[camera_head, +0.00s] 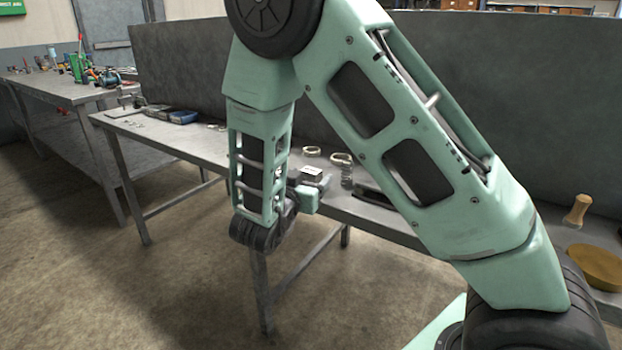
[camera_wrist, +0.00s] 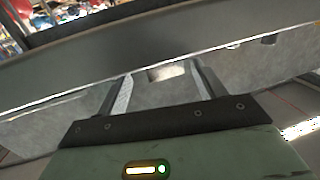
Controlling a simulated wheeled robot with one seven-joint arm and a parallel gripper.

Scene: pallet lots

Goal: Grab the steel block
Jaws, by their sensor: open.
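The steel block appears to be the small grey block with a pale top (camera_head: 312,174) on the workbench, just beyond my wrist in the head view. In the wrist view a small grey metallic block (camera_wrist: 166,72) shows between the far ends of the fingers. My gripper (camera_wrist: 163,86) is open, with one finger on each side of that block and a gap visible around it. I cannot tell how deep the block sits between the fingers. In the head view my arm and wrist hide most of the fingers.
The long grey workbench (camera_head: 190,146) runs across the view with a tall dark panel behind it. Ring-shaped items (camera_head: 341,158) lie right of the block. A wooden-handled tool (camera_head: 577,211) and a round wooden piece (camera_head: 597,266) are at right.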

